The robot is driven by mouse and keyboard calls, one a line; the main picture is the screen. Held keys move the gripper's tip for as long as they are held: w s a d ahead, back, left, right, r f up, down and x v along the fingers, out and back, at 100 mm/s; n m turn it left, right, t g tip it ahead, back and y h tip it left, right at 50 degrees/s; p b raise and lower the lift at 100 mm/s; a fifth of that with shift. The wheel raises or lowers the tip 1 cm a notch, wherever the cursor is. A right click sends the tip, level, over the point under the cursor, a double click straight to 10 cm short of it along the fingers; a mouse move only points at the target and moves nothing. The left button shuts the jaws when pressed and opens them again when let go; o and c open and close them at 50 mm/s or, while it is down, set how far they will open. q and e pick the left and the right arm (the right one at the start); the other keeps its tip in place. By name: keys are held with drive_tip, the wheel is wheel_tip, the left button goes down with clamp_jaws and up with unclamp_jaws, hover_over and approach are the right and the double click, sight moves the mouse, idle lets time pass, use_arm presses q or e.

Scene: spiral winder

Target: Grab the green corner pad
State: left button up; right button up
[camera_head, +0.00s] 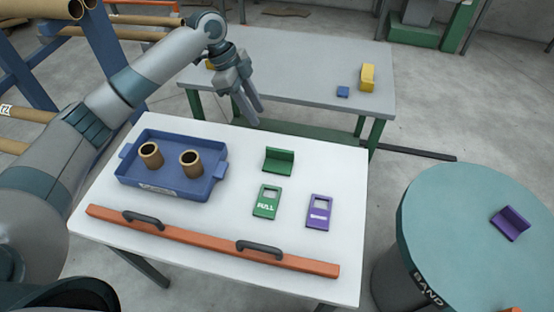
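The green corner pad (279,160) is a small L-shaped piece lying on the white table (215,255), right of the blue tray. My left gripper (256,112) hangs above the far edge of the white table, up and left of the green pad in the picture. Its fingers point down, with a narrow gap showing between them, and nothing is seen in it. It is apart from the pad. My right gripper is not in view.
A blue tray (140,182) holds two brown tubes. A green tag (266,203), a purple tag (319,212) and an orange bar (200,239) with black handles lie nearby. A grey table (300,70) stands behind. A purple corner pad (510,223) lies on the round drum (450,220).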

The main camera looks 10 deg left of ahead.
use_arm(q)
drive_tip(key=shift+f, duration=0.1)
drive_tip(key=p, duration=0.4)
hover_over(278, 150)
drive_tip(key=a, duration=0.2)
wheel_tip(278, 150, down, 10)
drive_tip(key=shift+a+f, duration=0.1)
drive_tip(key=shift+f, duration=0.5)
